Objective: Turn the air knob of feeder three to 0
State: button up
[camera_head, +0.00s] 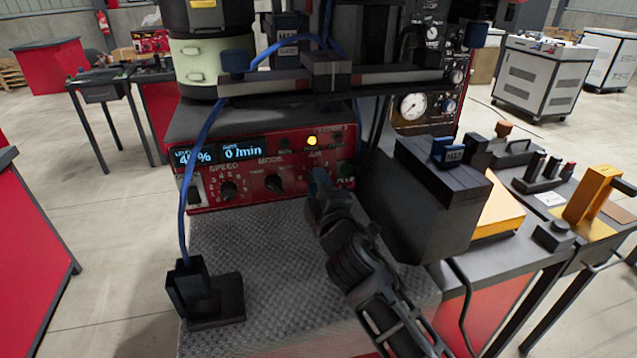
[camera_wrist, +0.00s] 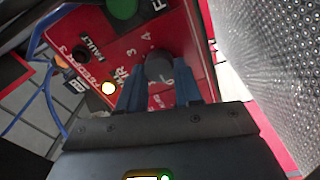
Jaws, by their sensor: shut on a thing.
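The red control panel (camera_head: 240,183) of the feeder carries a speed knob (camera_head: 228,190), a mode knob (camera_head: 273,184) and an AIR label. In the wrist view the panel reads FEEDER 3 and FAULT beside a lit yellow lamp (camera_wrist: 108,88). The dark grey air knob (camera_wrist: 157,66) stands among printed numbers, with a 4 above it. My gripper (camera_wrist: 160,86) has its two blue fingers on either side of this knob, shut on it. In the head view my gripper (camera_head: 319,180) reaches the panel's right part and hides the knob. The knob's pointer setting cannot be read.
A dark box (camera_head: 430,205) stands close to the right of my arm. A blue hose (camera_head: 205,135) runs down the left to a small black block (camera_head: 203,290).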

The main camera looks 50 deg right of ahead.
dwell(0.4)
jog(key=o, duration=1)
jog(key=shift+o, duration=0.2)
jog(key=b+v, duration=0.2)
jog(key=v, duration=0.5)
jog(key=shift+s+a, duration=0.25)
jog(key=shift+s, duration=0.05)
jog(key=shift+f, duration=0.1)
jog(key=s+a+f+m+y, duration=0.1)
jog(key=s+a+f+y, duration=0.3)
jog(key=s+a, duration=0.3)
jog(key=s+a+f+y, duration=0.4)
jog(key=s+a, duration=0.1)
jog(key=s, duration=0.3)
jog(key=s+a+r+m+y, duration=0.1)
jog(key=s+a+r+m, duration=0.1)
jog(key=s, duration=0.6)
jog(key=s+a+r+m+y, duration=0.1)
jog(key=s+a+m, duration=0.3)
jog(key=s, duration=0.4)
jog(key=shift+r+m+g, duration=0.3)
jog(key=shift+r+m, duration=0.3)
jog(key=shift+r, duration=0.15)
